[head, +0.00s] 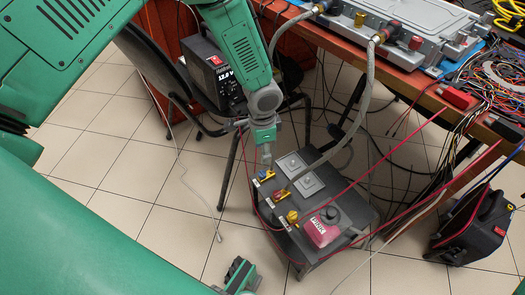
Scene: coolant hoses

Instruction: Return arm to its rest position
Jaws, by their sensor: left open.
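My left gripper (266,158) hangs from the green arm at the upper middle and points down, its fingers small and pale. The gripper holds nothing that I can see.
A grey hose (367,100) runs from the metal unit (405,28) on the wooden table (318,33) down to the box. A black power supply (213,75) stands behind my arm. Thin red cables cross the right side. Tiled floor (130,170) is open at left.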

